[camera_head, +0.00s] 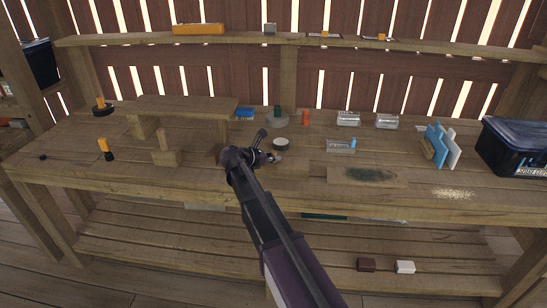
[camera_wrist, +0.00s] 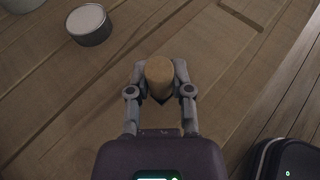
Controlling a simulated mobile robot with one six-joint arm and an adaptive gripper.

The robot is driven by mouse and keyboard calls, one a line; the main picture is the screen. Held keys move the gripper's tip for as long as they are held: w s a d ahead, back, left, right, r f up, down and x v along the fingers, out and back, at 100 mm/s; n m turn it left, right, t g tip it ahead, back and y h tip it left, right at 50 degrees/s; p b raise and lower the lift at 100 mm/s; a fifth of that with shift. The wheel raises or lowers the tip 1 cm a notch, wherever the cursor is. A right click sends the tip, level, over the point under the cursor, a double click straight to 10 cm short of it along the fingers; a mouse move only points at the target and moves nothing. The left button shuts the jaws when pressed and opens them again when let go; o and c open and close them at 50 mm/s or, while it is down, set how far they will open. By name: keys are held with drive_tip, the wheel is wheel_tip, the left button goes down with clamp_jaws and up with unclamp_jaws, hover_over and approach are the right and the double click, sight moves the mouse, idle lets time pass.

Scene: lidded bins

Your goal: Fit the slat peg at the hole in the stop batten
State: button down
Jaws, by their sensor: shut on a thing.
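My gripper (camera_head: 268,158) is low over the front middle of the workbench. In the wrist view my gripper (camera_wrist: 159,78) is shut on a round wooden peg (camera_wrist: 159,69), one finger on each side. The peg's pale flat end faces the camera; its lower end is hidden, so I cannot tell whether it touches the wood below. In the head view the peg is not clear behind my gripper. A low wooden piece (camera_head: 292,170) lies just right of my gripper; I cannot tell whether it is the stop batten. No hole shows.
A round tin (camera_head: 281,144) stands close behind my gripper, also in the wrist view (camera_wrist: 89,24). A wooden block with an upright piece (camera_head: 166,156) stands left. A clear tray (camera_head: 341,145) and a dark-stained board (camera_head: 345,177) lie right. A lidded bin (camera_head: 515,148) stands far right.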

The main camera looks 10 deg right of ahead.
sight(273, 152)
drive_tip(key=shift+f, duration=0.35)
drive_tip(key=shift+c, duration=2.2)
unclamp_jaws()
drive_tip(key=shift+r, duration=0.3)
drive_tip(key=shift+r+p, duration=1)
drive_tip(key=shift+f+b, duration=1.25)
drive_tip(key=shift+f, duration=0.05)
wheel_tip(273, 152, up, 9)
drive_tip(key=p, duration=0.8)
drive_tip(key=shift+p, duration=0.4)
